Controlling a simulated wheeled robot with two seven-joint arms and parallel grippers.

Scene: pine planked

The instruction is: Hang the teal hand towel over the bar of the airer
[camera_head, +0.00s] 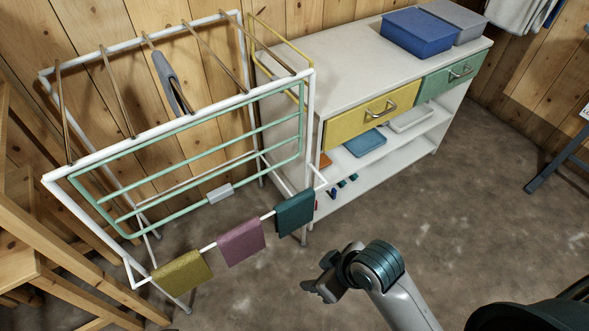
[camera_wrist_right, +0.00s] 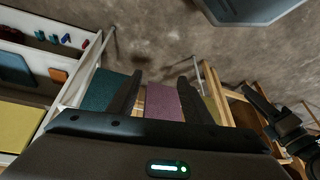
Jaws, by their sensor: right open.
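The teal hand towel (camera_head: 295,213) hangs folded over the right end of the airer's low front bar (camera_head: 266,216). In the right wrist view the teal towel (camera_wrist_right: 101,91) lies left of the fingers, partly hidden behind the gripper. The white airer (camera_head: 178,130) stands at the left in the head view. My right gripper (camera_head: 313,290) is open, apart from the towel and nearer the camera. In the wrist view, its fingers (camera_wrist_right: 160,78) frame the mauve towel, with nothing seen held. A dark arm part at that view's right edge may be my left arm; its jaws are unclear.
A mauve towel (camera_head: 241,241) and an olive towel (camera_head: 182,272) hang left of the teal one. A grey peg-like thing (camera_head: 172,82) is on the airer's top. A drawer unit (camera_head: 330,80) stands behind right; wooden furniture (camera_head: 40,250) stands left. The right floor is mostly clear.

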